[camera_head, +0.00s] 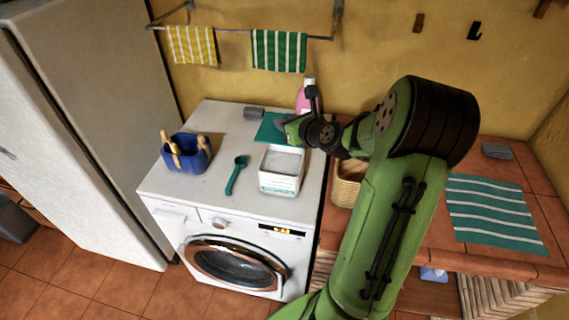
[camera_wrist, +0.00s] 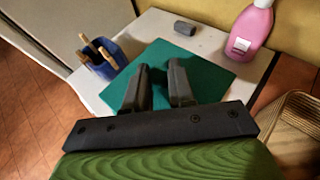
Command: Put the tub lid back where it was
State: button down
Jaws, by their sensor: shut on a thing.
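The tub lid (camera_head: 268,127) is a flat teal square at the back of the washing machine top, behind the tub. In the wrist view the lid (camera_wrist: 215,76) spreads out beneath my fingers. My gripper (camera_head: 287,126) is shut on the lid; in the wrist view its fingers (camera_wrist: 161,72) hide the gripped part. I cannot tell whether the lid touches the machine top. The white tub (camera_head: 281,183) stands upright and open in front of the lid, with pale contents showing. It is not visible in the wrist view.
The white washing machine (camera_head: 215,190) carries a blue peg basket (camera_head: 186,154), a teal scoop (camera_head: 237,174), a grey object (camera_head: 253,112) and a pink bottle (camera_head: 303,98) close behind my gripper. A wicker basket (camera_head: 347,188) stands right of the machine. The front left of the top is clear.

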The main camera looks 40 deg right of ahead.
notch_tip(320, 180, down, 9)
jog(key=b, duration=0.3)
jog(key=shift+w+f, duration=0.2)
jog(key=shift+w, duration=0.05)
jog(key=shift+a, duration=0.15)
jog(key=shift+f, duration=0.6)
jog(key=c, duration=1)
grip_release()
jog(key=shift+o, duration=0.2)
